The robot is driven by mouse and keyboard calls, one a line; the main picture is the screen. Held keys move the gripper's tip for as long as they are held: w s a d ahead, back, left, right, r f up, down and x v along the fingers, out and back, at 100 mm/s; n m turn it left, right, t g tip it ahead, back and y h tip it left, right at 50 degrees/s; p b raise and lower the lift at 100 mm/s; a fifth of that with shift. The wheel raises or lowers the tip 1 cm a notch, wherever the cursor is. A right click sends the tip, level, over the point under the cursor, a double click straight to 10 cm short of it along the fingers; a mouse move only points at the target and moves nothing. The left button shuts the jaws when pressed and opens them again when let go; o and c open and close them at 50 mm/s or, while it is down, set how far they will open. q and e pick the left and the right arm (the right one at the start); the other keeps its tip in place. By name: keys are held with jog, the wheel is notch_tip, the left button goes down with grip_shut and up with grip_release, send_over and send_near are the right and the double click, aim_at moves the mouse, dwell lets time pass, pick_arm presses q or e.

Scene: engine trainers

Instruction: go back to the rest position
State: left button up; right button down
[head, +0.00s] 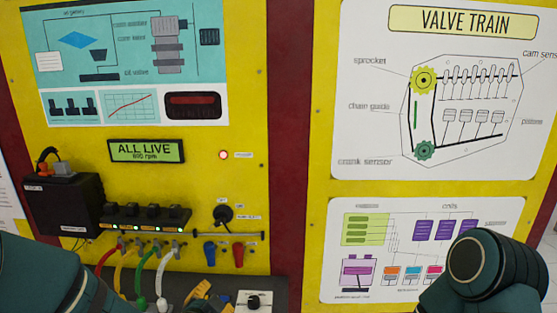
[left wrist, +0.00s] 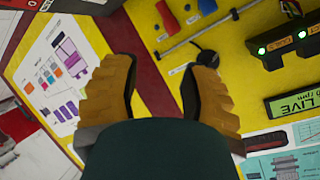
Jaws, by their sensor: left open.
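My left gripper (left wrist: 160,95) is open, its two ridged yellow fingers spread wide with nothing between them. It faces the yellow engine panel (left wrist: 160,65), which appears turned over in the left wrist view. In the head view my left arm (head: 45,280) comes in at the lower left. My right arm (head: 480,270) shows at the lower right, its gripper out of sight.
The panel carries a lit display (head: 147,150), a row of black units with green lights (head: 145,217), coloured cables (head: 140,270), a black box (head: 65,205), and a blue (head: 210,253) and a red connector (head: 238,254). A valve train chart (head: 440,90) is at right.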

pick_arm(q)
jog(key=s+d+f+n+g+b, duration=0.1)
jog(key=s+f+n+g+b, duration=0.1)
jog(key=s+f, duration=0.4)
jog(key=s+d+f+n+g+h+b, duration=0.1)
jog(key=s+f+n+g, duration=0.4)
jog(key=f, duration=1.1)
jog(key=s+d+f+n+g+h+b, duration=0.1)
jog(key=s+d+f+n+g+b, duration=0.1)
jog(key=s+f, duration=0.4)
notch_tip(320, 180, down, 5)
jog(key=n+g+b, duration=0.1)
jog(key=n+g, duration=0.1)
jog(key=shift+s+g, duration=0.4)
pick_arm(e)
notch_tip(320, 180, down, 7)
jog(key=s, duration=0.2)
jog(key=shift+a, duration=0.25)
jog(key=shift+s, duration=0.1)
